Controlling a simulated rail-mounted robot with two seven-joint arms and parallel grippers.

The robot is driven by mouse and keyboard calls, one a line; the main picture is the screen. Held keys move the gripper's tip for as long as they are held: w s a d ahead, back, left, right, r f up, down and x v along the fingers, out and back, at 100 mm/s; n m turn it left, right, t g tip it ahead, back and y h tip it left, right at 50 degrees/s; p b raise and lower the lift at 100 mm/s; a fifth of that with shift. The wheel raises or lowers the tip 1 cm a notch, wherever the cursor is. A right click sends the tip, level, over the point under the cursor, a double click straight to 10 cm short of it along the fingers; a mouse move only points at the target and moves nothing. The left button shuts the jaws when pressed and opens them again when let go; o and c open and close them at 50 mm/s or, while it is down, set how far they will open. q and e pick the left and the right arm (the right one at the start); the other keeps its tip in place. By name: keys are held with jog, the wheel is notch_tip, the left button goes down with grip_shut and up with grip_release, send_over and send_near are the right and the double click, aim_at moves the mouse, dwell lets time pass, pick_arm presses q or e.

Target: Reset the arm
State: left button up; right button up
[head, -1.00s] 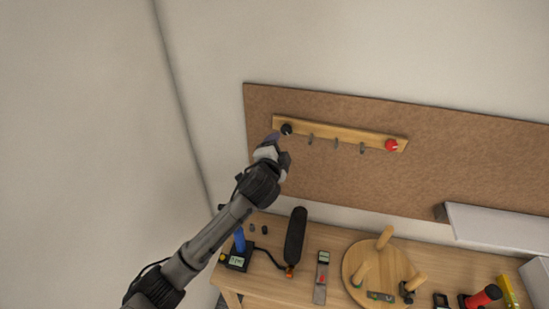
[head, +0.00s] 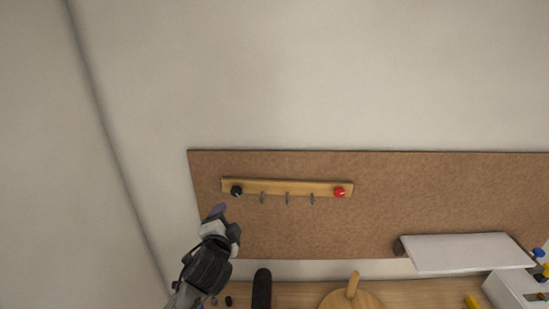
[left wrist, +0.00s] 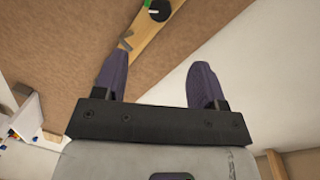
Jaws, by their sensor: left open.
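My left arm comes in at the lower left of the head view, with its gripper (head: 217,212) in front of the left part of the brown board, below the left end of the wooden hook rail (head: 285,187). In the left wrist view the two purple fingers of this gripper (left wrist: 159,88) stand apart with nothing between them. The rail (left wrist: 150,40) with its black knob (left wrist: 159,9) lies beyond the fingertips there. The gripper looks empty. My right gripper is in neither view.
The rail carries a black knob (head: 236,191), a red knob (head: 340,192) and several hooks. A white shelf (head: 470,252) juts out at right. Below, the wooden bench (head: 300,293) holds a dark long object (head: 262,290) and a round wooden stand (head: 350,299).

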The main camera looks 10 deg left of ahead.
pick_arm(q)
jog(key=s+r+n+g, duration=0.3)
jog(key=s+n, duration=0.4)
jog(key=s, duration=0.2)
jog(key=s+f+g+p, duration=0.1)
jog(key=s+f+g, duration=0.2)
jog(key=s+f, duration=0.5)
jog(key=s+f+n+g+h+p, duration=0.1)
jog(key=s+f+g+p, duration=0.1)
jog(key=s+f, duration=0.7)
jog(key=s+f+n+g+h+p, duration=0.1)
jog(key=s+f+g, duration=0.3)
jog(key=s+f, duration=0.5)
jog(key=s+p, duration=0.1)
jog(key=s, duration=0.9)
jog(key=shift+a+g, duration=0.15)
jog(key=shift+g, duration=0.25)
